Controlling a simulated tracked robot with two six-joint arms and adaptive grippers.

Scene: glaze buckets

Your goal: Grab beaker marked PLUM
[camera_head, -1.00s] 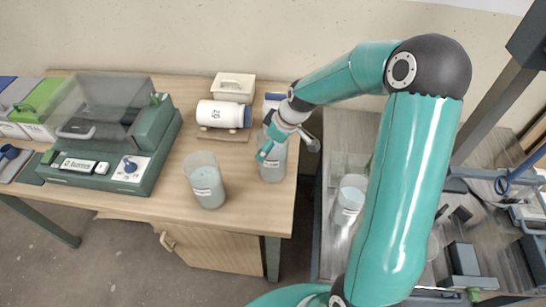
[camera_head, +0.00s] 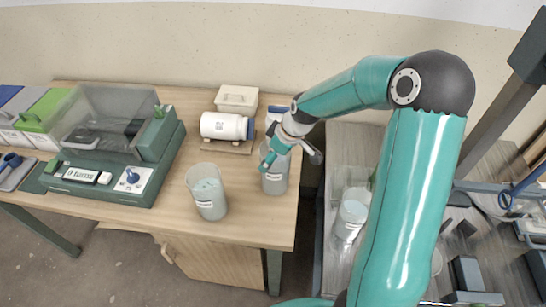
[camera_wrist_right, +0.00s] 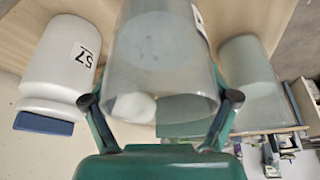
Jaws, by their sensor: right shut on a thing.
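My right gripper (camera_head: 270,158) is shut on a clear beaker (camera_head: 276,181) with grey-blue contents at the right end of the wooden table. In the right wrist view the held beaker (camera_wrist_right: 160,60) fills the space between the fingers of the gripper (camera_wrist_right: 161,98). Its label is at the edge and unreadable, so I cannot tell whether it says PLUM. A second labelled beaker (camera_head: 207,194) stands to its left, and a third (camera_head: 351,213) stands on the surface to the right. Their labels are too small to read. My left gripper is not in view.
A white jar (camera_head: 223,126) with a blue lid lies on a holder behind the beakers, near a pale box (camera_head: 237,98). A green machine (camera_head: 112,180) with a clear cover stands at left. A gap separates the table (camera_head: 245,228) from the right-hand surface.

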